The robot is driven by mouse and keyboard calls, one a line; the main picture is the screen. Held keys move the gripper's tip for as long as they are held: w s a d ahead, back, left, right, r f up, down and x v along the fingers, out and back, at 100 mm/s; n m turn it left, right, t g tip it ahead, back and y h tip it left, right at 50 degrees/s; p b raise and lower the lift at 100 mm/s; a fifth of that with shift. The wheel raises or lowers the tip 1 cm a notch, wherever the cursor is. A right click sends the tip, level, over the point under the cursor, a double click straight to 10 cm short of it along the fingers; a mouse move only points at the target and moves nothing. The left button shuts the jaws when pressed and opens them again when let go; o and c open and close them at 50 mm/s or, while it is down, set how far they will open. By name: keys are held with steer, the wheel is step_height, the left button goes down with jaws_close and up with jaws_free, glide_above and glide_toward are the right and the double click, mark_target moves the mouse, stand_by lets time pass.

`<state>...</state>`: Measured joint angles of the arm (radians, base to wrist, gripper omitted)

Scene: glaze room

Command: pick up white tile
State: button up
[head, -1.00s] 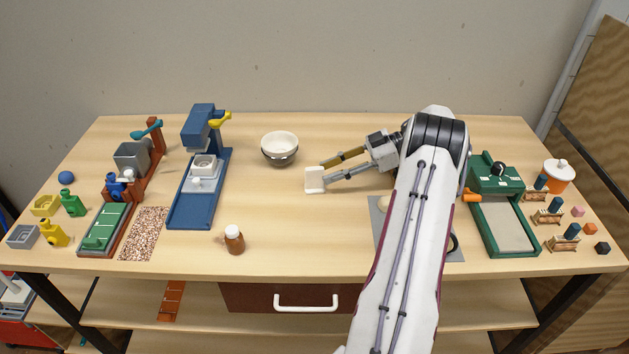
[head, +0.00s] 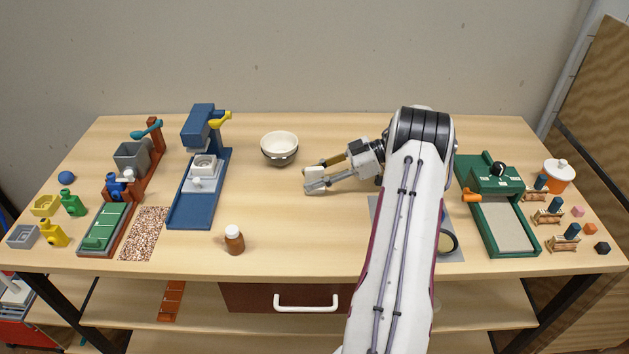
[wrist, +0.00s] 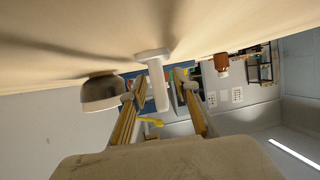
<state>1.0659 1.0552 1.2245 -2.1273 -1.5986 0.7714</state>
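The white tile (head: 310,172) is near the middle of the table in the head view, partly hidden by my fingers. In the wrist view it is a narrow white upright piece (wrist: 159,86) on a wider white foot at the table surface. My gripper (head: 317,176) is low over the table, reaching in from the right. Its fingers (wrist: 160,92) are open, one on each side of the tile. Narrow gaps seem to show beside the tile; contact cannot be told for sure.
A white bowl in a dark bowl (head: 279,149) stands close behind my gripper. A blue press (head: 194,201) is to the left, and a brown jar (head: 234,240) is in front left. A green device (head: 495,181) stands right of my arm. The table between jar and grey mat (head: 453,254) is clear.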

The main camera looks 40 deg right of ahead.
mark_target(315, 168)
jaws_close()
steer(key=shift+r, duration=0.15)
steer(key=shift+r, duration=4.9)
